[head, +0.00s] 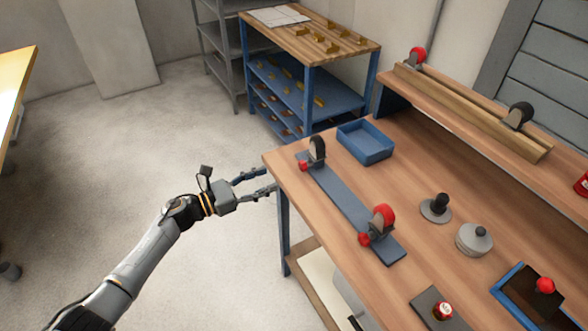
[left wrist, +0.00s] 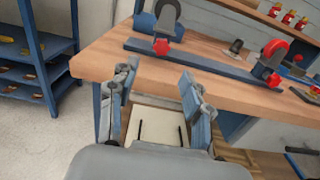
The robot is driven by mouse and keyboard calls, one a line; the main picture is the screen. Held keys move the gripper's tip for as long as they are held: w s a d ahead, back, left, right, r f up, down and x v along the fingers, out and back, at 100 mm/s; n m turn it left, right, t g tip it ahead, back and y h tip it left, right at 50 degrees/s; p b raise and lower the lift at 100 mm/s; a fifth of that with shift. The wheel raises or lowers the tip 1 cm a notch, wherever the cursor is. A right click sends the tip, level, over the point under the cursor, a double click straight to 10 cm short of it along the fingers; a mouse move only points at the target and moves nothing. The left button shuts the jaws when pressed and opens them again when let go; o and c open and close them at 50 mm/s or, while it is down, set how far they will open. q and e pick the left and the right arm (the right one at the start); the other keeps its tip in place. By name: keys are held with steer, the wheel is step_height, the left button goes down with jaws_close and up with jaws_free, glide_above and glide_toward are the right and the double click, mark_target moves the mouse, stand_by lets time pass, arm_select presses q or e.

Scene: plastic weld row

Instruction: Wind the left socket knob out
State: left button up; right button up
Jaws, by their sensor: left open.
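A blue-grey rail (head: 345,205) lies on the wooden bench and carries two sockets. The left socket (head: 317,149) holds a black wheel-shaped piece, with a small red knob (head: 303,165) low on its side. In the left wrist view this left knob (left wrist: 161,46) is beyond my fingers. The right socket carries a red wheel (head: 383,216) and its own red knob (head: 364,239). My left gripper (head: 271,180) is open and empty at the bench's left edge, apart from the knob; the wrist view shows its spread fingers (left wrist: 158,78) before the bench edge. My right gripper is not in view.
A blue tray (head: 366,143) stands behind the left socket. A black-knobbed disc (head: 436,208) and a grey lidded pot (head: 474,240) stand right of the rail. A raised shelf (head: 480,110) runs along the back. The floor (head: 130,170) left of the bench is clear.

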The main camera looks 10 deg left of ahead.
mark_target(300, 166)
arm_select(q)
steer(key=x, duration=0.4)
steer(key=shift+d+r, duration=0.15)
steer(key=shift+r, duration=0.05)
steer(key=x, duration=0.4)
steer(key=shift+f+p, duration=0.1)
steer(key=shift+p, duration=0.3)
steer(key=shift+w+d, duration=0.3)
steer(key=shift+d, duration=0.3)
steer(key=shift+c, duration=0.4)
steer(key=shift+f, duration=0.1)
jaws_close()
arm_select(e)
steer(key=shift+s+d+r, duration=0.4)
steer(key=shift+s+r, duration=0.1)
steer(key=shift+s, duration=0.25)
